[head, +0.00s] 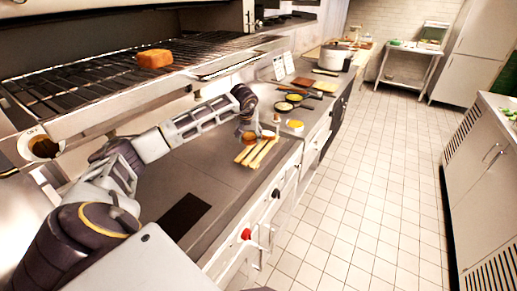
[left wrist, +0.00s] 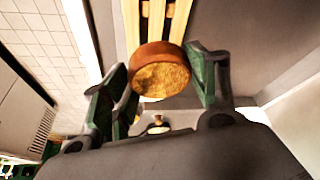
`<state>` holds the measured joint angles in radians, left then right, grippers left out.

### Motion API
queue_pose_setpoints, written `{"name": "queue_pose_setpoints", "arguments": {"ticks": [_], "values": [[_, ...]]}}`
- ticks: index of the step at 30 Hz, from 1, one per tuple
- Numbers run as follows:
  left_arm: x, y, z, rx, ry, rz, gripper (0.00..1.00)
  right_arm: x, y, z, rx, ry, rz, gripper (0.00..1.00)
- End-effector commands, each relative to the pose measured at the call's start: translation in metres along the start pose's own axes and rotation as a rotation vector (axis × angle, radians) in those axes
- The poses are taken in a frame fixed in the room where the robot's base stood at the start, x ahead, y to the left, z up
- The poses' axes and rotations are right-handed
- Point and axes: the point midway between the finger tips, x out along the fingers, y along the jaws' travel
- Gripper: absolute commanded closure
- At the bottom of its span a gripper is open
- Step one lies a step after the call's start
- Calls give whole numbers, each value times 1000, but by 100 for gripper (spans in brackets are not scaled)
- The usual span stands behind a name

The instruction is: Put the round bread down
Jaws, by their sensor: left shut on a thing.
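The round bread (left wrist: 161,72), with a brown crust and a golden, speckled face, sits between the fingers of my left gripper (left wrist: 163,88) in the left wrist view. My left gripper is shut on it. In the head view the left gripper (head: 258,131) is low over the counter, and the bread (head: 246,136) shows small and partly covered by the fingers. A slatted wooden rack (head: 263,156) lies by the counter's front edge, just below the bread. I cannot tell whether the bread touches the slats. My right gripper is not in view.
A grill shelf (head: 90,88) with a toasted loaf (head: 155,58) overhangs the counter (head: 205,165) at the left. Small pans (head: 291,101), a yellow round item (head: 295,124) and a pot (head: 333,58) stand farther along. The tiled floor (head: 365,190) is clear.

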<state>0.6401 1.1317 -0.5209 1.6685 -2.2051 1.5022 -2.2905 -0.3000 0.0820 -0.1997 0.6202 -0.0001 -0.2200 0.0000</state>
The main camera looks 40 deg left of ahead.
Motion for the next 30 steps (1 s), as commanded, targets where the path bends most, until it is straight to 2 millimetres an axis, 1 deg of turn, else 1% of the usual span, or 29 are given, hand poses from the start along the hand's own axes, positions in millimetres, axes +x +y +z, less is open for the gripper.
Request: {"name": "queue_pose_setpoints", "arguments": {"ticks": [1, 5, 17, 23, 30], "values": [[-1, -4, -2, -7, 0, -3, 59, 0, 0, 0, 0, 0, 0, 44], [-3, -8, -4, -15, 0, -5, 59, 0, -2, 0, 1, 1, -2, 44], [-1, -8, -3, -15, -1, -5, 59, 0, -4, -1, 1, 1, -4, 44], [12, -7, 3, -15, -4, -6, 59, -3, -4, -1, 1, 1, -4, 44], [39, -8, 14, -15, -3, -6, 59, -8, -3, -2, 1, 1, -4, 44]]}}
